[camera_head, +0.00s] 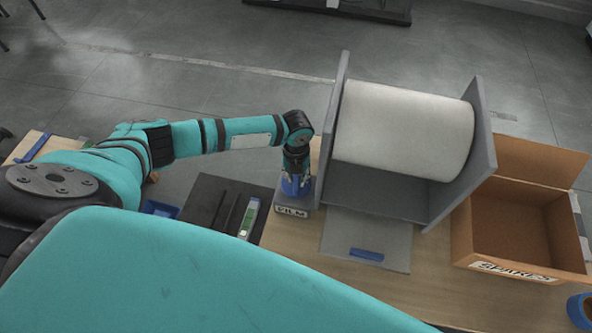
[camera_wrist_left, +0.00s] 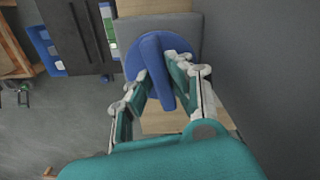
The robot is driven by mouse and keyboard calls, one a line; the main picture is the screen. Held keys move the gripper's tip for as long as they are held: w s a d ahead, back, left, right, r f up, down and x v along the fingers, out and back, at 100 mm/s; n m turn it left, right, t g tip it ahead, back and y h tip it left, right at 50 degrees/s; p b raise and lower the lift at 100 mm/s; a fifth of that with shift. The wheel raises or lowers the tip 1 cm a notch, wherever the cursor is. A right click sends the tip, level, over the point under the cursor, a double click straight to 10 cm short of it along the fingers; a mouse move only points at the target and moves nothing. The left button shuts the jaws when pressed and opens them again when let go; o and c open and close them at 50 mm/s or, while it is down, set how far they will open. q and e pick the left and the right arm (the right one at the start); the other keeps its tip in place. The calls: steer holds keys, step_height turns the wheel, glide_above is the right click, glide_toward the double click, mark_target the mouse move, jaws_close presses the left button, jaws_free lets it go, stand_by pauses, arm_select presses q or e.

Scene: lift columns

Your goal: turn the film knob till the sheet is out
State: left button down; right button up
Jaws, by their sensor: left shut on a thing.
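A grey film dispenser (camera_head: 485,150) with a large white roll (camera_head: 403,128) stands on the wooden table. A sheet (camera_head: 340,234) lies flat in front of it, with a short blue strip (camera_head: 366,255) on it. My left gripper (camera_head: 294,186) is over the blue film knob, which sits on a grey base labelled FILM (camera_head: 291,210), left of the dispenser. In the left wrist view my left gripper (camera_wrist_left: 160,88) has its fingers on both sides of the raised bar of the blue knob (camera_wrist_left: 151,66). My right gripper is not in view.
An open cardboard box (camera_head: 515,225) labelled SPARES stands at right. A blue cup (camera_head: 580,310) is at the lower right corner. A dark mat (camera_head: 205,210) and a green-screened device (camera_head: 249,218) lie left of the knob. A blue tray (camera_head: 160,209) is farther left.

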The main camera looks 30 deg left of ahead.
mark_target(296, 177)
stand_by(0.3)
arm_select(q)
steer(key=c, duration=1.2)
jaws_free()
steer(key=shift+c, duration=0.2)
step_height(296, 177, up, 12)
